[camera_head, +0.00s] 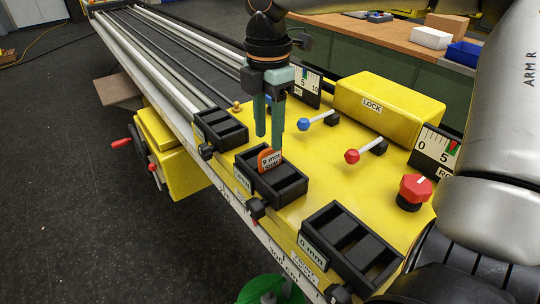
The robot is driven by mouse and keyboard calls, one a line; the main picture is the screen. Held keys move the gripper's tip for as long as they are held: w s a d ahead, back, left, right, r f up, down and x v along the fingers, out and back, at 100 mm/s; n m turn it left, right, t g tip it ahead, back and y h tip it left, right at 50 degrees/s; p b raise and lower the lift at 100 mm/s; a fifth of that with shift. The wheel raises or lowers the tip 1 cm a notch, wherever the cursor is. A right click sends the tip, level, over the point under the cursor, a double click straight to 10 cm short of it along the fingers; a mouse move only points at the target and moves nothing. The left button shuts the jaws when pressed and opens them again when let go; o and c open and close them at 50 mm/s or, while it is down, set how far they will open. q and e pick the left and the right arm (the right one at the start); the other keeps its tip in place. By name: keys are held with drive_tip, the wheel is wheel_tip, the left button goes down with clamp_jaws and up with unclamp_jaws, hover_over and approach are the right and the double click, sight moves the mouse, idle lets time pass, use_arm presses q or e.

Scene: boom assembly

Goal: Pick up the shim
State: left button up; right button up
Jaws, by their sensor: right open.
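An orange shim (269,160) with a white label stands upright in the middle black slotted holder (289,189) on the yellow panel. My right gripper (268,138) points down just above the shim. Its two teal fingers are open, and their tips are close to the shim's top edge. I cannot tell whether they touch it. My left gripper is not in view.
A second black holder (222,128) lies farther back, and a third (350,247) lies nearer. Levers with blue (303,124) and red (352,156) knobs, a red knob (415,188) and the yellow LOCK box (388,108) stand right of the gripper.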

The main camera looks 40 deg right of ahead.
sight(270, 152)
wheel_tip(270, 152, down, 5)
drive_tip(key=shift+s+d+f, duration=0.1)
drive_tip(key=shift+f, duration=0.1)
clamp_jaws()
idle(0.4)
